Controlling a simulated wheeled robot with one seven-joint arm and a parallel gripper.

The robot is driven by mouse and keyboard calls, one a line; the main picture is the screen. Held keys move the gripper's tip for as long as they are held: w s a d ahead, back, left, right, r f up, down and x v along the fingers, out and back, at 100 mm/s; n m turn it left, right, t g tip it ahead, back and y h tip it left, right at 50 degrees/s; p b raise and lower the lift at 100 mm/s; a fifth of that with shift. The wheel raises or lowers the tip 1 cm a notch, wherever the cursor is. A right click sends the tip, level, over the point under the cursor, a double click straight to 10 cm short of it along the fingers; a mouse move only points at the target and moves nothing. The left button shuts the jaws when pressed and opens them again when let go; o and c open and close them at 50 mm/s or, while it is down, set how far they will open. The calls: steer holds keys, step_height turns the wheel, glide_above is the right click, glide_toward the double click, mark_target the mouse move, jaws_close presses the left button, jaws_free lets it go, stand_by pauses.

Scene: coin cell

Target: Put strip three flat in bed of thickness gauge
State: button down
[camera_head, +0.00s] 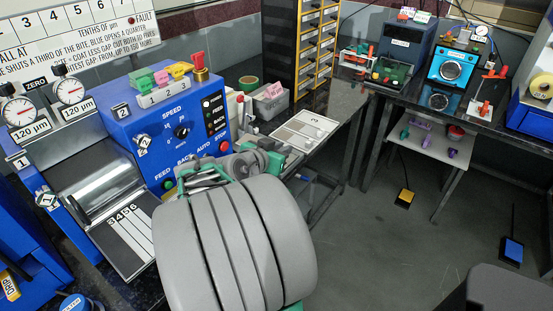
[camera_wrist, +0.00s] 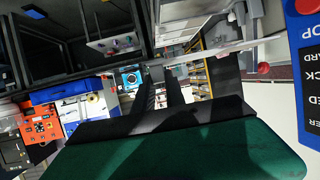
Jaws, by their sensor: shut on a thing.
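In the head view my grey wrist hides most of the gripper, which is near the right side of the blue rolling mill (camera_head: 180,125). I cannot tell for sure which instrument is the thickness gauge or see its bed. A small white dial (camera_head: 480,33) stands on the far bench at the right.
A black plate marked 3 to 6 (camera_head: 118,245) lies before the mill's roller. A pale board (camera_head: 306,128) lies on the dark bench, beside a bin of pink blocks (camera_head: 270,98). A yellow drawer rack (camera_head: 318,45) stands behind. Open floor (camera_head: 375,240) lies at the right.

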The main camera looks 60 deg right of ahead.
steer(key=shift+w+a+b, duration=0.2)
steer(key=shift+w+b, duration=0.25)
steer(key=shift+w, duration=0.15)
steer(key=shift+w+a+r+b, duration=0.1)
steer(key=shift+w+r+b, duration=0.05)
steer(key=shift+r+b, duration=0.2)
steer(key=shift+s+a+r+m+g, duration=0.15)
steer(key=shift+s+r+g, duration=0.1)
steer(key=shift+s+r, duration=0.25)
steer(key=shift+s+a+r+m+g, duration=0.15)
steer(key=shift+s+r+g, duration=0.1)
steer(key=shift+s+r, duration=0.25)
steer(key=shift+m+g, duration=0.3)
steer(key=w+d+f, duration=0.1)
steer(key=d+f, duration=0.2)
steer(key=d, duration=0.1)
steer(key=w+d+f, duration=0.2)
steer(key=d+f, duration=0.2)
steer(key=w+d+f, duration=0.1)
steer(key=d+f, duration=0.3)
steer(key=shift+w, duration=0.15)
step_height(320, 180, down, 3)
steer(key=shift+r, duration=0.1)
steer(key=shift+f, duration=0.45)
steer(key=c, duration=1.4)
jaws_free()
steer(key=shift+r, duration=0.1)
